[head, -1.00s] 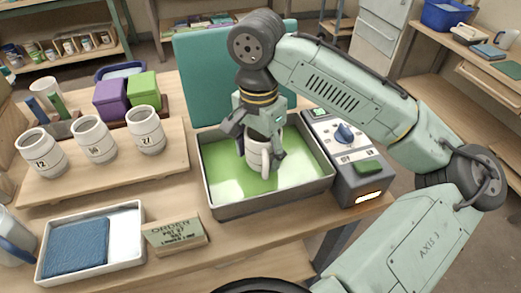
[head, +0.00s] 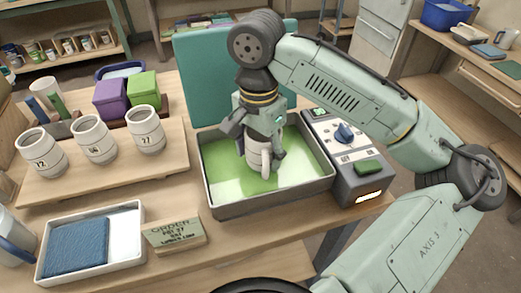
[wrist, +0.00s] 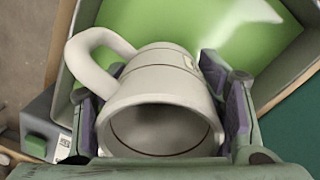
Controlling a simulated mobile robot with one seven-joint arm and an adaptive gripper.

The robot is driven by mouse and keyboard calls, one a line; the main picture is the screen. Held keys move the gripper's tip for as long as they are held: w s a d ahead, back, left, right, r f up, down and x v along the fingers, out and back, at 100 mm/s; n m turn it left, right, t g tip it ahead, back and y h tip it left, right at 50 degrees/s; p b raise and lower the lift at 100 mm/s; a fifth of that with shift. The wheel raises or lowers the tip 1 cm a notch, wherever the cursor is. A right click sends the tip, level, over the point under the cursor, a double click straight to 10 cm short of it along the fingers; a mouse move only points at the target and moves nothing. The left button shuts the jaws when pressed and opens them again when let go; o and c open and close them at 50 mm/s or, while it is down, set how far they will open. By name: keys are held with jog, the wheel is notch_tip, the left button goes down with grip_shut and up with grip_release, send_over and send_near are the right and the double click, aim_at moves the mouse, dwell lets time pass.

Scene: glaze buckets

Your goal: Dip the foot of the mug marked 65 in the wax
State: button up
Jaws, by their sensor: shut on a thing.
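My gripper (head: 258,147) is shut on a white mug (head: 257,158) and holds it over the green wax in the tray. The mug also shows in the wrist view (wrist: 160,100), between both finger pads, with its open mouth toward the camera and its handle at upper left. A small mark on its far side is too small to read. The grey-rimmed tray (head: 325,185) of green wax (head: 300,150) lies around it. The mug's foot is low at the wax; I cannot tell how deep it sits.
Several things stand left: a wooden board (head: 110,180) with three white marked mugs (head: 94,140), a white tray with blue sponge (head: 75,248), and an order card (head: 175,233). A control box (head: 345,150) touches the wax tray's right side. A teal panel (head: 205,75) stands behind.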

jog(key=shift+r, duration=0.1)
dwell(0.4)
notch_tip(320, 180, up, 6)
jog(key=p, duration=0.5)
jog(key=shift+f+p, duration=0.25)
jog(key=shift+p, duration=0.15)
jog(key=shift+r, duration=0.9)
